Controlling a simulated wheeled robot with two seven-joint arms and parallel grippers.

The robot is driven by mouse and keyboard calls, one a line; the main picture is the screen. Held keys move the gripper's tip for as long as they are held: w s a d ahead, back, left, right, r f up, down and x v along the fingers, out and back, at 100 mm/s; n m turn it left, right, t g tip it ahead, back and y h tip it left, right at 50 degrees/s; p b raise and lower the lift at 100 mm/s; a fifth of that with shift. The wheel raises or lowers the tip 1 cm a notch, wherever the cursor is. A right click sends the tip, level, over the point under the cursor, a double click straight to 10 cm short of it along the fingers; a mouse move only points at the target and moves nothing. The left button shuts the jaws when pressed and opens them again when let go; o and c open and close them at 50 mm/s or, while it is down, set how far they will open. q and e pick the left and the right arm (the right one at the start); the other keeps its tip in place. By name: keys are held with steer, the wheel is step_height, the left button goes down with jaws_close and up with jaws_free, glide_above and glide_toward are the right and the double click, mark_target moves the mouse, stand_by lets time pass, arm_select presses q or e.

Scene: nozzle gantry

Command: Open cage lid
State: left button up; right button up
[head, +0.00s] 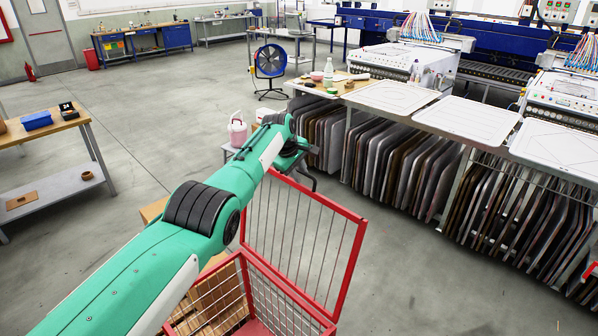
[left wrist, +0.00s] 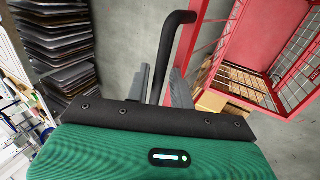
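The red cage (head: 290,292) stands at the bottom of the head view, with wire mesh sides. Its red-framed lid (head: 352,262) with thin vertical bars is raised and stands steeply above the cage opening. My left gripper (head: 304,160) is at the lid's upper edge, partly hidden by my arm. In the left wrist view, a black bent handle (left wrist: 172,48) runs between the two grey fingers of my left gripper (left wrist: 162,88), which look closed around it. The cage (left wrist: 268,38) also shows there at the right. My right gripper is not in view.
Brown cartons (head: 222,292) show at the cage's left. A bench with racked panels (head: 405,165) stands beyond the lid to the right. A pink container (head: 237,132) stands on a small table behind my arm. The floor (head: 420,265) right of the lid is clear.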

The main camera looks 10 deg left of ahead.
arm_select(q)
steer(key=shift+a, duration=0.1)
steer(key=shift+r, duration=0.25)
steer(key=shift+p+v, duration=0.6)
steer(key=shift+v, duration=0.6)
steer(key=b+v, duration=0.4)
steer(key=v, duration=0.7)
steer(key=shift+f, duration=0.1)
